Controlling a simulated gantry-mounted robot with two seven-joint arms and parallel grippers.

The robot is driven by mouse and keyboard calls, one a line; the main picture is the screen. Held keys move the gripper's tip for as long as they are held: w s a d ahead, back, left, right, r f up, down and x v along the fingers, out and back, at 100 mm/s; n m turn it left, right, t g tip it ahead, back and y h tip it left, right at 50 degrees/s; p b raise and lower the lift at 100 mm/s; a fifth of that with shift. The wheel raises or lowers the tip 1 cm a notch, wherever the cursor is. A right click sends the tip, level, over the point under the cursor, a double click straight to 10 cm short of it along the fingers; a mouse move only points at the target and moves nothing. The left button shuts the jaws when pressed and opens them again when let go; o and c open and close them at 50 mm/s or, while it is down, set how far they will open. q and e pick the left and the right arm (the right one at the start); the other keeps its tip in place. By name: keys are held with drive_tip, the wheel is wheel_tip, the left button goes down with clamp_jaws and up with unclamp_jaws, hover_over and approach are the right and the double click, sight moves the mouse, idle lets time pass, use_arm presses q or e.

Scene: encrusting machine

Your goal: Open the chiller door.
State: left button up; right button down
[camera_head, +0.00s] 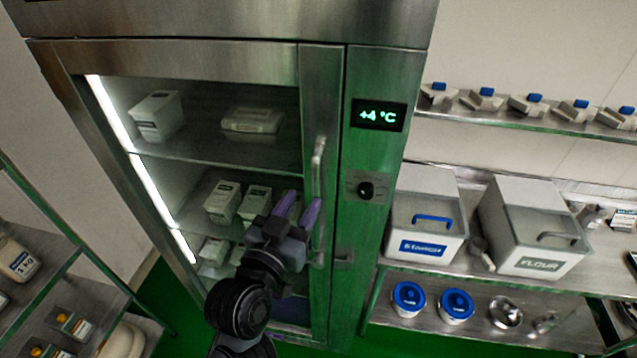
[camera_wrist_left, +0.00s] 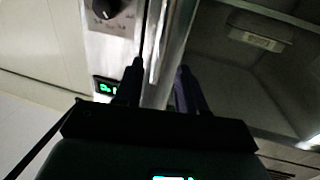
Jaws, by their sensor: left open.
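The chiller is a tall steel cabinet with a glass door (camera_head: 325,110) that is shut. A vertical bar handle (camera_head: 318,165) runs along the right side of the door. My left gripper (camera_head: 297,207) is open in front of the door's lower half, its purple fingers pointing up close to the handle. In the left wrist view the left gripper (camera_wrist_left: 160,80) has its two fingers apart, with the handle (camera_wrist_left: 157,62) showing between them. I cannot tell whether the fingers touch the handle. My right gripper is not in view.
A display reading +4 °C (camera_head: 379,115) and a black knob (camera_head: 366,190) are on the panel right of the door. White boxes stand on shelves inside. A steel shelf (camera_head: 480,262) with bins stands right, and another rack (camera_head: 75,262) stands left.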

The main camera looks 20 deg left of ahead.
sight(314, 185)
use_arm(q)
drive_tip(key=shift+w+d+p, duration=0.15)
drive_tip(key=shift+w+p, duration=0.15)
drive_tip(key=shift+w, duration=3.25)
drive_tip(key=shift+c, duration=0.3)
clamp_jaws()
